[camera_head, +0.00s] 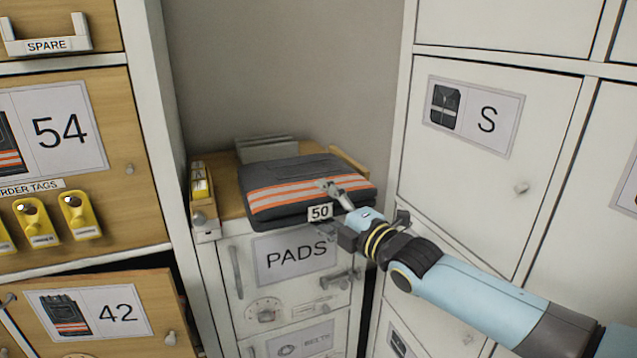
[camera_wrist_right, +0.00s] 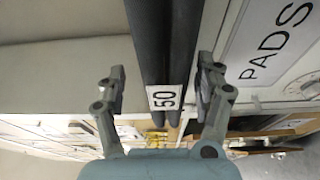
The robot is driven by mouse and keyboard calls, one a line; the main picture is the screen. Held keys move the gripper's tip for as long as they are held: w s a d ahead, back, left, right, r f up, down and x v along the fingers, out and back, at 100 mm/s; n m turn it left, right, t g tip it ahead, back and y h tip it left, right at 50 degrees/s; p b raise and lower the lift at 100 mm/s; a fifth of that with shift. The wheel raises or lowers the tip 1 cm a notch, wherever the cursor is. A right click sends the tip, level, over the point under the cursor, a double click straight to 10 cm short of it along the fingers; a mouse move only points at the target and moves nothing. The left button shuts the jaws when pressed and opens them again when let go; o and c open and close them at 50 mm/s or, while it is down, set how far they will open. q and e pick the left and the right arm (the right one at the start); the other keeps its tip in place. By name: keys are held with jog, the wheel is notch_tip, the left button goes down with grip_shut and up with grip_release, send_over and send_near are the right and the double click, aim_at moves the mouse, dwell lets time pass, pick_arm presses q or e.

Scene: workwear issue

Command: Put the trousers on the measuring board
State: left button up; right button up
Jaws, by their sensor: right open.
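The folded trousers (camera_head: 290,180) are dark grey with orange and pale reflective stripes and a "50" tag at the front edge. They lie on top of the "PADS" cabinet in the head view. My right gripper (camera_head: 328,208) is open at their front edge, one finger over the top and the other lower down. In the right wrist view the trousers (camera_wrist_right: 165,40) stand between the two spread fingers of the gripper (camera_wrist_right: 162,82), with a gap on the left side. I cannot make out the measuring board for certain. My left gripper is not in view.
The "PADS" cabinet (camera_head: 245,275) has a handle and dial. A small holder with yellow tags (camera_head: 200,185) stands left of the trousers. Grey upright items (camera_head: 262,149) are behind. A white locker marked "S" (camera_head: 470,170) flanks the right; the "42" door (camera_head: 100,315) sits ajar at left.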

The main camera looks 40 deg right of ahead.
jog(key=s+p, duration=0.3)
jog(key=s, duration=0.4)
jog(key=s+f+m+g+h, duration=0.1)
jog(key=s+f+m+g, duration=0.2)
jog(key=s+f, duration=0.45)
jog(key=s+d+f+m+g, duration=0.1)
jog(key=s+f+m+g, duration=0.25)
jog(key=f, duration=0.75)
jog(key=s+f+m+g+h, duration=0.1)
jog(key=s+f+m+g, duration=0.15)
jog(key=s+f, duration=0.55)
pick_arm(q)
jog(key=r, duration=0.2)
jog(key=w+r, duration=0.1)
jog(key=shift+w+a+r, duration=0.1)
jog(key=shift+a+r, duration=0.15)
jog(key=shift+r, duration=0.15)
pick_arm(e)
jog(key=s+a+f+m+g, duration=0.2)
jog(key=s+f, duration=0.3)
jog(key=s, duration=0.4)
jog(key=s+a+f+m+g, duration=0.2)
jog(key=s+f+m+g, duration=0.1)
jog(key=s, duration=0.6)
jog(key=s+a+f+m+g, duration=0.2)
jog(key=s+f+m+g, duration=0.1)
jog(key=s+f, duration=0.4)
jog(key=shift+s+a+f+m+y, duration=0.15)
jog(key=shift+s+f+m+y, duration=0.3)
jog(key=shift+s, duration=0.7)
